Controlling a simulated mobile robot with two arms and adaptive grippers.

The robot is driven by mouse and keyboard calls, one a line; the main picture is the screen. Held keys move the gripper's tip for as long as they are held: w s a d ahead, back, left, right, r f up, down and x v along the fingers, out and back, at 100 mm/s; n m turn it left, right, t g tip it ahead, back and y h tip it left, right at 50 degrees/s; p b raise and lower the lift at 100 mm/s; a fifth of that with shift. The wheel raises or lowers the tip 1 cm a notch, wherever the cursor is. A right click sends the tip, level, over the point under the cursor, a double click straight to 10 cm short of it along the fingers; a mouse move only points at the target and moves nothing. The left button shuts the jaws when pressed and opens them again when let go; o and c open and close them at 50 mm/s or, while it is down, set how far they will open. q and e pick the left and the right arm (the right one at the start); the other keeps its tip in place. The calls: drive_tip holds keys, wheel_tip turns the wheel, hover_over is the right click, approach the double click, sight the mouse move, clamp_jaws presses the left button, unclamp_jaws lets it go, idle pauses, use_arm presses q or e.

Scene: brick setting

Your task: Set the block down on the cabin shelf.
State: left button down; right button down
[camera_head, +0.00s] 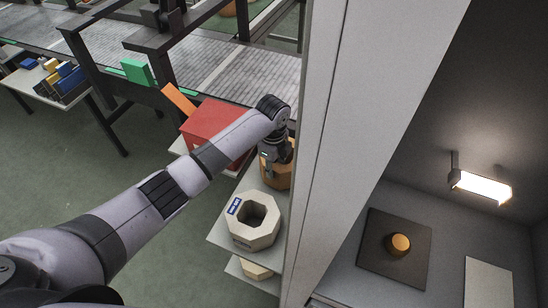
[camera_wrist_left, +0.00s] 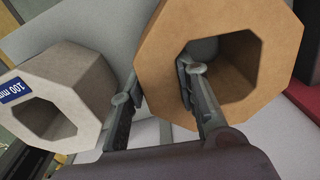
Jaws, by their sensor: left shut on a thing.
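My left gripper (camera_head: 275,150) is shut on a tan-orange octagonal block (camera_head: 272,176) with a wide hole. In the left wrist view the block (camera_wrist_left: 166,38) has its wall between the fingers (camera_wrist_left: 160,78). One finger is inside the hole, the other outside. The block is over a pale shelf (camera_head: 222,233), beside a white pillar; I cannot tell whether it touches the shelf. The grey cabin interior (camera_head: 440,215) is right of the pillar. Only a sliver of a ledge shows at its bottom, so I cannot make out the cabin shelf. My right gripper is not in view.
A cream octagonal block (camera_head: 253,222) with a blue label stands close to the held block. A red box (camera_head: 217,130) is behind. The white pillar (camera_head: 345,120) divides rack from cabin. A lamp (camera_head: 481,187) and a dark panel with an orange knob (camera_head: 398,244) are inside.

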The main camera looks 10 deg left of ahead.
use_arm(q)
drive_tip(key=shift+w+d+f, duration=0.1)
drive_tip(key=shift+w+f, duration=0.05)
drive_tip(key=shift+f, duration=0.45)
drive_tip(key=c, duration=1.7)
unclamp_jaws()
drive_tip(key=shift+f, duration=0.25)
drive_tip(key=o, duration=0.5)
drive_tip(key=shift+s, duration=0.2)
drive_tip(key=shift+r, duration=0.1)
wheel_tip(320, 180, up, 12)
drive_tip(key=shift+s+r+b, duration=0.1)
drive_tip(key=shift+b, duration=0.75)
